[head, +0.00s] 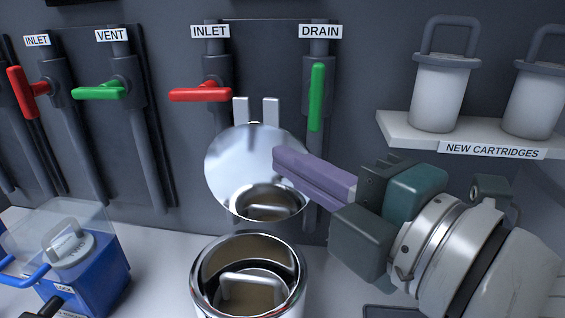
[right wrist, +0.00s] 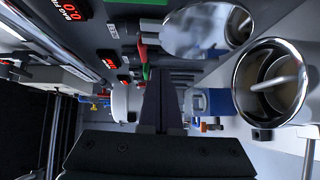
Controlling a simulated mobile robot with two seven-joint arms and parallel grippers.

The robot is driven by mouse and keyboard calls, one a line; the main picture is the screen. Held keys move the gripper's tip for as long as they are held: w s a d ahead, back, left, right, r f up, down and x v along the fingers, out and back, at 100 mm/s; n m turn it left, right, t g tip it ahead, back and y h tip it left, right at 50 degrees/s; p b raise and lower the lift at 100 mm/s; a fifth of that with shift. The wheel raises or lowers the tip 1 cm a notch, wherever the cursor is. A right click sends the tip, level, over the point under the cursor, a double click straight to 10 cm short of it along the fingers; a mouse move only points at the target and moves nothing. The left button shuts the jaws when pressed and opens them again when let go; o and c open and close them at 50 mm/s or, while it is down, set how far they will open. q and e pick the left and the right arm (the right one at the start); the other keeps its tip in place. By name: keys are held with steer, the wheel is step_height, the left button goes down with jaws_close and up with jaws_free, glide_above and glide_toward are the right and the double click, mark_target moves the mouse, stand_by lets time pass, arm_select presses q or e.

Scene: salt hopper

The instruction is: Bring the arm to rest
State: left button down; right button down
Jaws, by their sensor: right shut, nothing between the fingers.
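My right gripper (head: 280,160) comes in from the right in the head view, with its purple fingers closed together and nothing between them. Its fingertips are in front of the right part of a round mirror-like lid (head: 245,170). The lid stands raised behind an open shiny metal hopper (head: 204,290), which has a handled piece inside. In the right wrist view the shut fingers (right wrist: 160,105) point away, with the hopper (right wrist: 245,85) to their right and the lid (right wrist: 205,30) above. My left gripper is in neither view.
Valves with red and green handles (head: 317,97) line the wall. A shelf (head: 395,130) at the right holds white cartridges (head: 438,95), close above my right arm. A blue box with a clear cover (head: 85,280) stands at the lower left. Some counter around the hopper is clear.

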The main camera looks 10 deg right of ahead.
steer(key=s+d+m+g+h+p, duration=0.3)
steer(key=s+d+m+g+p, duration=0.15)
steer(key=s+m, duration=0.25)
steer(key=s+d+r+m+g+h+p, duration=0.1)
steer(key=s+d+m+g+h+p, duration=0.2)
steer(key=s+m+p, duration=0.35)
steer(key=s+d+m+g+h+p, duration=0.2)
steer(key=s+d+m+g+p, duration=0.25)
steer(key=s+m, duration=0.3)
step_height(320, 180, up, 37)
steer(key=p, duration=3.6)
steer(key=shift+w, duration=0.2)
steer(key=shift+a+f, duration=0.1)
